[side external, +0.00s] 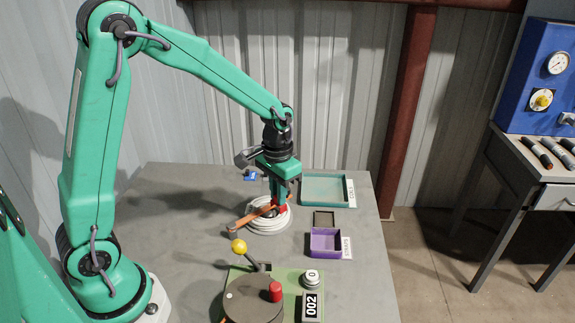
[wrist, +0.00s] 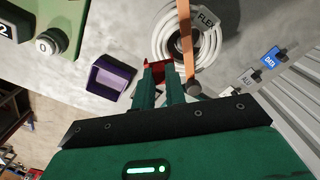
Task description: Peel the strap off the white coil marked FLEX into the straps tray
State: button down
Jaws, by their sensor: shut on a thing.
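The white coil (side external: 268,222) lies on the grey table; in the wrist view the coil (wrist: 163,38) carries a tag reading FLEX (wrist: 207,20). My gripper (side external: 280,206) is down at the coil's edge. Its fingers (wrist: 160,75) are shut on a red piece (wrist: 155,72), apparently the strap, at the coil's rim. The fingers hide part of it, and I cannot tell whether it is free of the coil. An orange-brown bar (side external: 250,217) lies across the coil; it also shows in the wrist view (wrist: 186,45). The purple tray (side external: 325,243), with a hard-to-read label, stands right of the coil.
A teal tray (side external: 326,204) stands at the back right. A small dark square (side external: 324,218) lies between the trays. A green-based device (side external: 240,275) with a yellow-knobbed lever (side external: 239,246) and a red knob is in front. A blue DATA tag (wrist: 270,57) lies behind the coil.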

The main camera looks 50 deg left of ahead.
jog(key=shift+r, duration=0.1)
dwell(0.3)
jog(key=w+d+f, duration=0.1)
jog(key=w+d, duration=0.3)
jog(key=d, duration=0.8)
jog(key=shift+d+f, duration=0.25)
jog(key=shift+f, duration=0.1)
jog(key=shift+w+f, duration=0.1)
jog(key=shift+f, duration=1.5)
jog(key=shift+f, duration=0.6)
jog(key=c, duration=1.4)
grip_release()
jog(key=shift+o, duration=0.2)
